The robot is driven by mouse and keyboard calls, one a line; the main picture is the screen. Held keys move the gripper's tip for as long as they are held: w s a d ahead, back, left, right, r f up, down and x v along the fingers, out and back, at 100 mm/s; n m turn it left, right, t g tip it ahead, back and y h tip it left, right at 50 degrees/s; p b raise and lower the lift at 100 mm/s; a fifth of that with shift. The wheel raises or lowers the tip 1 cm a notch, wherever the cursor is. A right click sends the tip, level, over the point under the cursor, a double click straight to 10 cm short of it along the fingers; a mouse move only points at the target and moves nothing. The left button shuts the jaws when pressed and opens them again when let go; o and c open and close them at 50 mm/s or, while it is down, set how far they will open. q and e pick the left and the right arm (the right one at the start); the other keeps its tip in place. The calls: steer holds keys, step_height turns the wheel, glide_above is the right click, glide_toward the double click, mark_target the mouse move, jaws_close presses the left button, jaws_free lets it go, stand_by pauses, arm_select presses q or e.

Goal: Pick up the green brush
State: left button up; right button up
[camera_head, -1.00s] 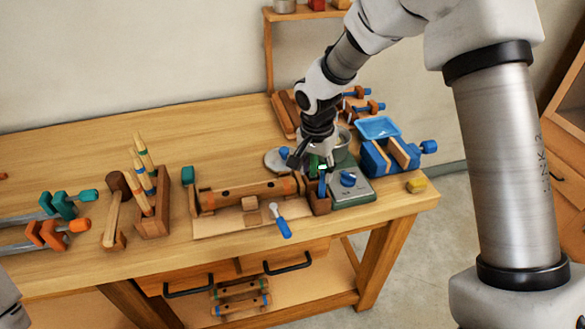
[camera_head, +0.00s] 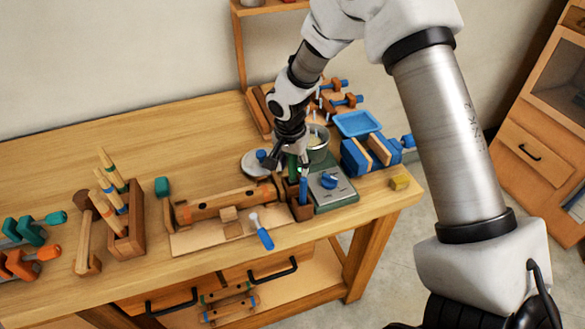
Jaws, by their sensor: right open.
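The green brush (camera_head: 292,169) stands upright in a small wooden holder (camera_head: 302,211) at the right part of the workbench. A blue-handled tool (camera_head: 304,188) stands beside it in the same holder. My right gripper (camera_head: 288,160) points down at the top of the green brush, with its fingers open around or right beside the handle; I cannot tell which. The fingers partly hide the brush's upper end. My left gripper is out of view.
A grey scale-like box with a blue knob (camera_head: 330,181), a metal pot (camera_head: 317,150) and a blue vise (camera_head: 370,153) crowd the holder's right side. A log in a wooden cradle (camera_head: 225,203) lies left. The bench's back left is clear.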

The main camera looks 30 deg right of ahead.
steer(key=shift+w+d+f, duration=0.15)
steer(key=shift+f, duration=0.6)
steer(key=shift+r, duration=0.15)
steer(key=shift+c, duration=1.4)
jaws_close()
